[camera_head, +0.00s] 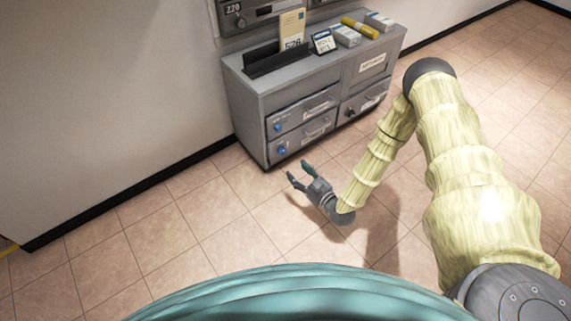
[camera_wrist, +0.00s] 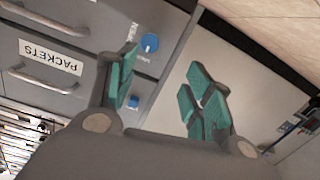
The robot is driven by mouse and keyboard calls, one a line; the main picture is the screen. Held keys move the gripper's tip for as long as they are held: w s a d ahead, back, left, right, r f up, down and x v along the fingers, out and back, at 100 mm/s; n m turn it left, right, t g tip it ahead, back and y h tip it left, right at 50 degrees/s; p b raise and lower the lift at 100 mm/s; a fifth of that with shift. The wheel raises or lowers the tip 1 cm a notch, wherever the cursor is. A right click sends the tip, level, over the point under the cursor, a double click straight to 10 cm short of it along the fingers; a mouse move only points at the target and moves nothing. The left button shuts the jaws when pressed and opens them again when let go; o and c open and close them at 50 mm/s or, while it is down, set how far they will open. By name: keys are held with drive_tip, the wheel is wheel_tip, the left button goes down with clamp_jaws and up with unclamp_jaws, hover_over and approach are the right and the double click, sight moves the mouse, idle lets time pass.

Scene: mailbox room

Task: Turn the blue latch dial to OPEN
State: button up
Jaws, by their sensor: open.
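Two blue dials show on the left side of the grey cabinet's drawer fronts. The lower dial (camera_head: 281,149) is also in the wrist view (camera_wrist: 149,43), with small unreadable lettering around it. The upper dial (camera_head: 278,127) shows in the wrist view (camera_wrist: 133,101), partly hidden behind a finger. Which way either dial points is too small to tell. My gripper (camera_head: 298,171) is open and empty, in front of the cabinet's lower left corner. In the wrist view its teal fingers (camera_wrist: 163,65) are spread, with the lower dial beyond the left fingertip. No contact shows.
The grey cabinet (camera_head: 247,104) stands against the wall, with drawer handles and a PACKETS label (camera_wrist: 50,57). A dark tray, envelope (camera_head: 291,29), small sign, boxes and yellow tube (camera_head: 360,27) are on top. The tiled floor (camera_head: 190,228) in front is clear.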

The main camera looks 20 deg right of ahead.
sight(284, 153)
drive_tip(key=shift+t, duration=0.6)
drive_tip(key=b+x, duration=0.2)
drive_tip(key=x, duration=0.1)
drive_tip(key=d+f+b+x, duration=0.1)
drive_tip(key=x, duration=0.2)
drive_tip(key=b+x, duration=0.2)
drive_tip(key=x, duration=0.2)
drive_tip(key=shift+w+d+f+b, duration=0.25)
drive_tip(key=shift+w+d+b, duration=0.05)
drive_tip(key=shift+d+b, duration=0.1)
drive_tip(key=shift+w+a+r, duration=0.1)
drive_tip(key=shift+w+a, duration=0.1)
drive_tip(key=shift+w, duration=0.4)
drive_tip(key=c, duration=1)
